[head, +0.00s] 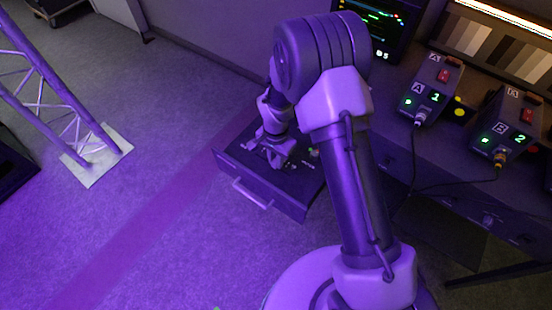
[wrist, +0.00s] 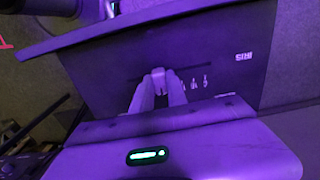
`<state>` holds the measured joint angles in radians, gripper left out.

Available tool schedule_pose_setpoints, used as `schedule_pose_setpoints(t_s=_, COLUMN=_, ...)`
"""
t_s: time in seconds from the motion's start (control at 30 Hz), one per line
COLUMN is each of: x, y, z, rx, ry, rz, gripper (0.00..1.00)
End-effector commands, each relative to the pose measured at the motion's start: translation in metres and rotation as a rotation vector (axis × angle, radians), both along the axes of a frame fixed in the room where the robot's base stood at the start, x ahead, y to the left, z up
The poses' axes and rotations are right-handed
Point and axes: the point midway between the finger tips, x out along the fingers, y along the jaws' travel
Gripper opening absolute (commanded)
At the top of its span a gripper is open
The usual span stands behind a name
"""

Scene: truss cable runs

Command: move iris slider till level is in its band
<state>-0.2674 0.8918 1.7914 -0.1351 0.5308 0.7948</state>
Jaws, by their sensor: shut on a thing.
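The iris slider's knob (wrist: 158,73) is a small pale block on a dark panel (wrist: 110,88), in a thin straight slot. My gripper (wrist: 158,82) is shut on the knob, one finger on each side. The panel's lettering reads IRIS upside down, right of the knob, with small marks just below the slot. In the head view my gripper (head: 275,158) reaches down into an open drawer (head: 300,205), and my arm hides part of it. A dark monitor (head: 378,25) at the top shows green and coloured traces; I cannot read the level or its band there.
A truss foot plate (head: 97,158) stands at left. The floor between is clear.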

Motion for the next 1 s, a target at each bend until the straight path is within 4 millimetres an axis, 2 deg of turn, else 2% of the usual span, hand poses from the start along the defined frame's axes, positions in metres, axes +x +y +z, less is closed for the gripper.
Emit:
schedule_pose_setpoints(t_s=0.47, x=-0.002, y=-0.002, z=0.0, rx=0.0, ry=0.001, rz=0.0, gripper=0.0)
schedule_pose_setpoints(t_s=0.5, x=-0.002, y=-0.002, z=0.0, rx=0.0, ry=0.001, rz=0.0, gripper=0.2)
schedule_pose_setpoints(t_s=0.6, x=-0.002, y=-0.002, z=0.0, rx=0.0, ry=0.001, rz=0.0, gripper=0.4)
schedule_pose_setpoints(t_s=0.9, x=-0.001, y=-0.002, z=0.001, rx=0.0, ry=0.0, rz=0.0, gripper=0.4)
schedule_pose_setpoints(t_s=1.0, x=-0.001, y=-0.002, z=0.011, rx=0.0, ry=0.0, rz=-0.001, gripper=0.4)
